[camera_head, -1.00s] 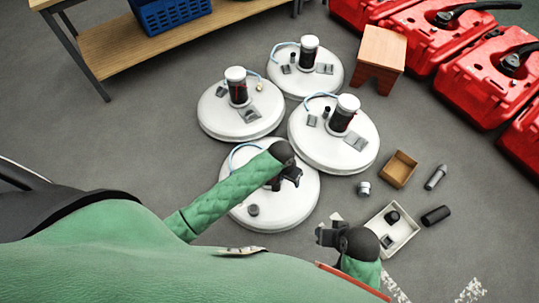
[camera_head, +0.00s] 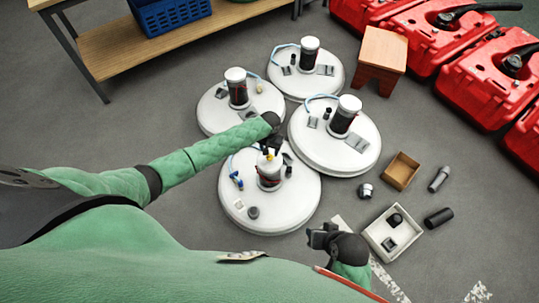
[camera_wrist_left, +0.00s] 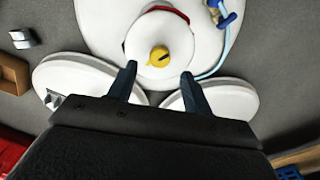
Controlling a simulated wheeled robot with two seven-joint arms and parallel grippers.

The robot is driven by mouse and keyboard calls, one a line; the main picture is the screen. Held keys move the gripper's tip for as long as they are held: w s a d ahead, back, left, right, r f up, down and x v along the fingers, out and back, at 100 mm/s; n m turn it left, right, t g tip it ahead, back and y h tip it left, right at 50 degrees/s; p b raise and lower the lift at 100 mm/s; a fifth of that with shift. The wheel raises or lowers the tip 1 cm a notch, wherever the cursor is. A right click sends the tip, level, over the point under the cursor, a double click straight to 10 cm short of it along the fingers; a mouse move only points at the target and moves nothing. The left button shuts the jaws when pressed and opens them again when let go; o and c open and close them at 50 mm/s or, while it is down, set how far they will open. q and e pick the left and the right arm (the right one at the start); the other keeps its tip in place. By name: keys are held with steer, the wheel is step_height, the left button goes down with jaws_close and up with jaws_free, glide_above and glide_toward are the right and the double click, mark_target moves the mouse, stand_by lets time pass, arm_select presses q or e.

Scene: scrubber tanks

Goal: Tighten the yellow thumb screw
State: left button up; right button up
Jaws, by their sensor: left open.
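The yellow thumb screw (camera_head: 267,154) sits on top of the white and dark canister (camera_head: 269,178) of the nearest round white tank lid (camera_head: 290,207). In the left wrist view, the yellow thumb screw (camera_wrist_left: 159,56) is centred on the white canister top (camera_wrist_left: 175,38), seen from above. My left gripper (camera_wrist_left: 158,72) is open and empty; its two dark fingers point toward the screw, one to each side. In the head view, my left gripper (camera_head: 279,148) is right beside the canister top. My right gripper (camera_head: 318,238) hangs at the lower right; its jaws are unclear.
A blue valve (camera_head: 237,181) with a hose is left of the canister. Several similar tanks (camera_head: 333,138) stand behind. Red containers (camera_head: 489,82) and a wooden stool (camera_head: 380,58) are farther back.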

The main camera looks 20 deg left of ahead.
arm_select(q)
steer(key=shift+f, duration=2.4)
